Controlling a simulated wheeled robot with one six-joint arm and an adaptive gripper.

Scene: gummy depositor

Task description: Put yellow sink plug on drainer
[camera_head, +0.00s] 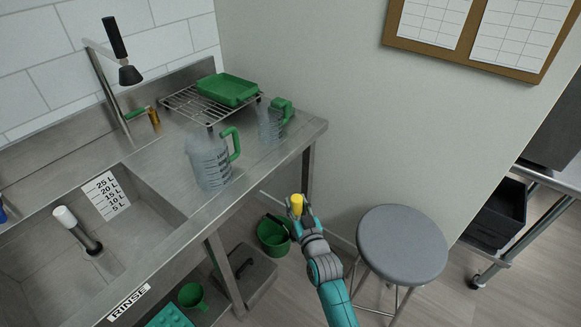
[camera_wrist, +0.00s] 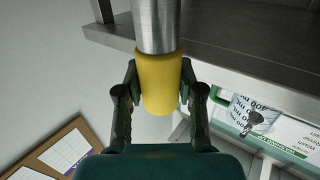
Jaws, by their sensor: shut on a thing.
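The yellow end of the sink plug (camera_head: 297,204) is in my gripper (camera_head: 301,208), held out over the floor in front of the counter's right end. In the wrist view, the yellow grip (camera_wrist: 159,88) sits between both fingers, and a metal tube (camera_wrist: 156,25) runs from it to the top edge. The tube does not show clearly in the head view. The wire drainer rack (camera_head: 184,108) stands on the counter's back right, beyond my gripper. A green tray (camera_head: 227,89) lies on the rack, covering its right part.
Two clear jugs with green handles (camera_head: 209,163) (camera_head: 270,122) stand on the counter in front of the rack. The sink holds a white-topped plug (camera_head: 75,229). A grey stool (camera_head: 402,245) is right of my arm; a green bucket (camera_head: 273,237) is on the floor.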

